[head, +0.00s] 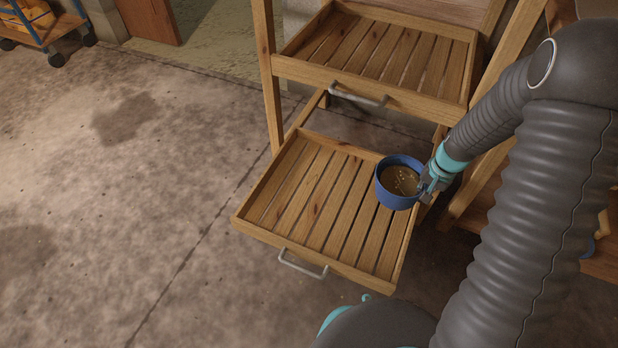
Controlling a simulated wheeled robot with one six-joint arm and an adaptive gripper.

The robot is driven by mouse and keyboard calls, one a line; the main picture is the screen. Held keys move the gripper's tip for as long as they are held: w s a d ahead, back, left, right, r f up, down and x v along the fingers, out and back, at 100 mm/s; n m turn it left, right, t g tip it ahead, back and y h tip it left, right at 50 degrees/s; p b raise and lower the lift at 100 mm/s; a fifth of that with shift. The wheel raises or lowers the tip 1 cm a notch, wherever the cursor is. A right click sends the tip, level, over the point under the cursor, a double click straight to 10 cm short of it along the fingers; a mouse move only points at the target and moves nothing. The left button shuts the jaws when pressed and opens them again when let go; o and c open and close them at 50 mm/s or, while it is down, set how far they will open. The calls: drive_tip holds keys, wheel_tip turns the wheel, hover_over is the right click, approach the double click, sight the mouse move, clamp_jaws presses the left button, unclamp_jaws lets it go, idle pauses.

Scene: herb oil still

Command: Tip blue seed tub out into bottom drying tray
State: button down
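The blue seed tub (392,200) is upright over the right side of the bottom drying tray. Brown seed with a few pale specks shows inside it. My gripper (424,190) is at the tub's right wall and appears shut on it; the fingertips are partly hidden. The bottom drying tray (268,236) is a slatted wooden drawer, pulled out from the rack, with a grey handle at its front. Its visible slats are bare. I cannot tell how far above the slats the tub is.
A slatted upper tray (310,72) with a grey handle sits above and behind the bottom tray, between wooden rack posts (267,75). Open concrete floor (120,200) lies to the left. A blue-framed cart (45,28) stands at the far left. A wooden shelf is at the right, behind my arm.

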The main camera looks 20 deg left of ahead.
drive_tip(key=s+a+m, duration=0.3)
drive_tip(key=a+m, duration=0.7)
drive_tip(key=a, duration=0.6)
drive_tip(key=s+a+f+m+h+p, duration=0.1)
drive_tip(key=s+a+m, duration=0.2)
drive_tip(key=a+m, duration=0.7)
drive_tip(key=a, duration=0.6)
drive_tip(key=shift+s+f+t+h, duration=0.2)
drive_tip(key=shift+t+h, duration=0.1)
drive_tip(key=p, duration=0.6)
drive_tip(key=shift+r, duration=0.2)
